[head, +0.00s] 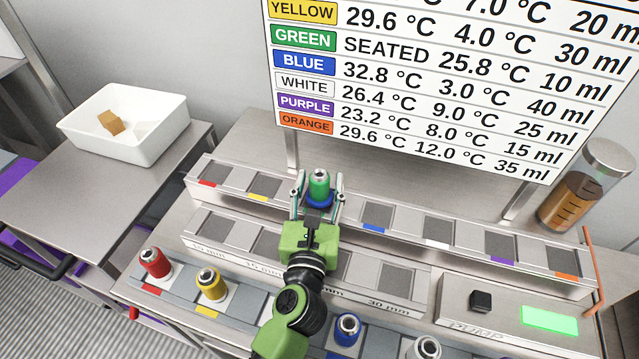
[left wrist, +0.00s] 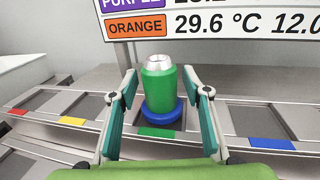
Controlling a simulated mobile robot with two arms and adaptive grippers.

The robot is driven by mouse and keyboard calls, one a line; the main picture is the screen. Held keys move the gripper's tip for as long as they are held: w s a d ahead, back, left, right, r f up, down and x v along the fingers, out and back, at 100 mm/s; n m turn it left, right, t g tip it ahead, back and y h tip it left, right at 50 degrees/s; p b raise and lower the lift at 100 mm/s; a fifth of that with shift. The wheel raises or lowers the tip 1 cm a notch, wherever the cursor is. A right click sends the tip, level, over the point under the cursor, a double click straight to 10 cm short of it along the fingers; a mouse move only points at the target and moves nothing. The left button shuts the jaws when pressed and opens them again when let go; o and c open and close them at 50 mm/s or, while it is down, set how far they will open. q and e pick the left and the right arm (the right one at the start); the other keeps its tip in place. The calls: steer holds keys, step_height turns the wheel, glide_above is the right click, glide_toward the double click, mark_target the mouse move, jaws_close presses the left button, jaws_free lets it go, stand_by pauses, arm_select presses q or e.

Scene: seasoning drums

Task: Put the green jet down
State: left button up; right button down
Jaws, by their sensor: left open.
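The green jet (head: 319,184) stands upright in the back rail, with a blue ring (head: 318,203) around its base. In the left wrist view the green jet (left wrist: 160,88) and its blue ring (left wrist: 164,117) sit behind a green label on the rail's front edge. My left gripper (head: 318,187) is open, with one finger on each side of the jet. In the left wrist view both fingers (left wrist: 165,95) stand apart from the jet, with gaps left and right. My right gripper is not in view.
The back rail (head: 270,208) has empty slots with coloured labels. Red (head: 156,263), yellow (head: 211,285) and blue (head: 347,330) jets stand in the front row. A pump box (head: 455,298) with a lit green panel is at right. A white bin (head: 150,150) stands left. A sign (head: 440,90) reads "GREEN SEATED".

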arm_select(q)
steer(key=shift+s+r, duration=0.1)
steer(key=shift+r, duration=0.1)
steer(key=s+b, duration=0.1)
steer(key=s, duration=0.2)
steer(key=s+b, duration=0.1)
steer(key=s, duration=0.3)
steer(key=s+a+b, duration=0.1)
steer(key=s, duration=0.2)
steer(key=shift+s+a+f, duration=0.1)
steer(key=shift+s+f, duration=0.1)
steer(key=shift+s, duration=0.05)
steer(key=shift+s+a+r, duration=0.1)
steer(key=shift+s+r, duration=0.1)
steer(key=shift+s, duration=0.45)
